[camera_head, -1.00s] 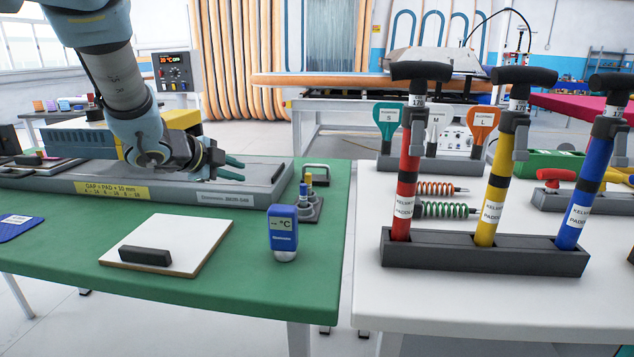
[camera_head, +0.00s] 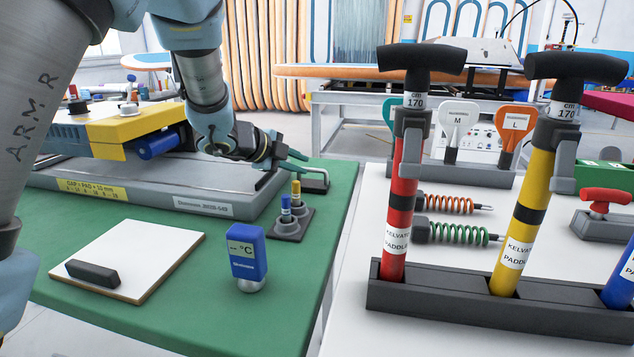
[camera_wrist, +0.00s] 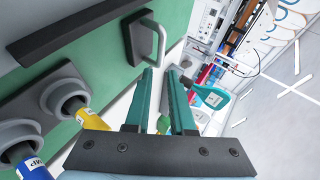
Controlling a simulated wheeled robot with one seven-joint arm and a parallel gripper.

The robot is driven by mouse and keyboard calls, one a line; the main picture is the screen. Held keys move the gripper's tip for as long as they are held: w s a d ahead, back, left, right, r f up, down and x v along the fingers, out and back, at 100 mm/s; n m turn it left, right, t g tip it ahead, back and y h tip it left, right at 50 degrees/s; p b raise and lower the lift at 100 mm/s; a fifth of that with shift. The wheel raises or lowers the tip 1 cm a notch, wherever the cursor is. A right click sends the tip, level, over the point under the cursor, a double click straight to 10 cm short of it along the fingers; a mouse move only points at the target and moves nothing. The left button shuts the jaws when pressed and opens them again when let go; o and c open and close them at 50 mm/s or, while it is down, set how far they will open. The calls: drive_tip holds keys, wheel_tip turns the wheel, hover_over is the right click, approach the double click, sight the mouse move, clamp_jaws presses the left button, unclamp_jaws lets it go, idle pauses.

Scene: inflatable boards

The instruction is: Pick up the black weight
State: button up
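The only loose black block I can make out is a small dark bar (camera_head: 92,273) lying on a white board (camera_head: 135,255) at the left of the green table; whether it is the black weight I cannot tell. A dark piece with a grey handle (camera_head: 314,178) stands near the table's right edge, and its handle (camera_wrist: 160,38) shows in the wrist view. My gripper (camera_head: 298,162) is above the table's back right, close to that handle and far from the bar. In the wrist view its teal fingers (camera_wrist: 166,78) are apart with nothing between them.
A small holder (camera_head: 290,222) with blue and yellow pegs and a blue thermometer (camera_head: 247,255) stand on the green table. A long grey tray (camera_head: 240,205) lies behind. On the white table, a dark rack (camera_head: 450,300) holds tall pumps.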

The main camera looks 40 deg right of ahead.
sight(315, 170)
drive_tip(key=x, duration=0.3)
drive_tip(key=shift+w+p+x, duration=0.15)
drive_tip(key=shift+p+x, duration=0.1)
drive_tip(key=shift+x, duration=1.05)
drive_tip(key=shift+w+p+x, duration=0.15)
drive_tip(key=shift+p+x, duration=0.05)
drive_tip(key=shift+x, duration=1.1)
drive_tip(key=shift+f, duration=0.1)
clamp_jaws()
